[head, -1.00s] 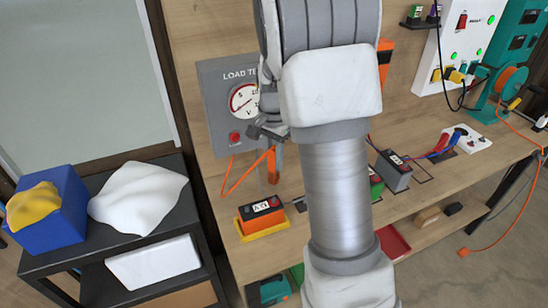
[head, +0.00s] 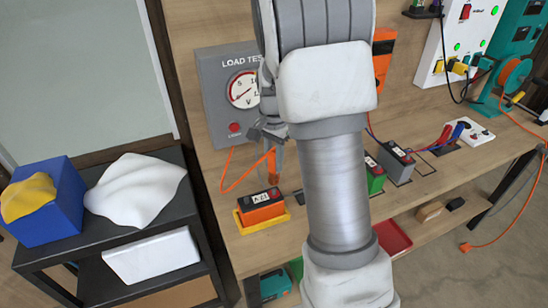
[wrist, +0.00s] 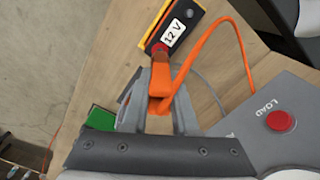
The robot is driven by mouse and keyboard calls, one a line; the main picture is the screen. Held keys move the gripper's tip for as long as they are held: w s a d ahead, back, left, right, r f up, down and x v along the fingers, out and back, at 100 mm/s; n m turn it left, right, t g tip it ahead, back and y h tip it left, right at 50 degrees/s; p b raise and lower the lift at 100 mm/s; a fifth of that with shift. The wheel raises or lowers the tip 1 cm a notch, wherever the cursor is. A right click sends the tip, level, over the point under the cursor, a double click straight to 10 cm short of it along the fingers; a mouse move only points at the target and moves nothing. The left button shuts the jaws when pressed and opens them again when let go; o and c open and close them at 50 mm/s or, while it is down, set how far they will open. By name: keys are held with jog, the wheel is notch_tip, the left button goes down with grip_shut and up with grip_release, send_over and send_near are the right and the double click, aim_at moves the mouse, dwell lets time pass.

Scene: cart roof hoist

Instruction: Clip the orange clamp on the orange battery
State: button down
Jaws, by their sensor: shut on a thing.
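The orange battery (head: 260,208) lies in a yellow tray on the bench in the head view. It has a "12 V" label and a red terminal, and shows at the top of the wrist view (wrist: 181,24). My gripper (head: 270,140) is shut on the orange clamp (head: 272,166), with one finger on each side of it in the wrist view (wrist: 160,98). The clamp (wrist: 168,84) hangs just above the battery's terminal end, its tip overlapping the red terminal in the wrist view. I cannot tell whether they touch. My arm hides part of the bench.
An orange cable (head: 230,180) runs from the grey load tester (head: 216,98) to the clamp. A green battery (head: 374,181) and a grey battery (head: 397,160) stand to the right. A black shelf with a blue box (head: 50,205) stands at left.

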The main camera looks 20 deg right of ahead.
aim_at(274, 174)
jog(key=shift+f+b, duration=0.4)
jog(key=shift+f, duration=0.5)
jog(key=shift+f+b, duration=1.05)
jog(key=shift+f, duration=0.6)
dwell(0.9)
jog(key=c, duration=0.6)
grip_release()
jog(key=shift+r, duration=0.1)
notch_tip(274, 174, up, 17)
jog(key=shift+r, duration=0.2)
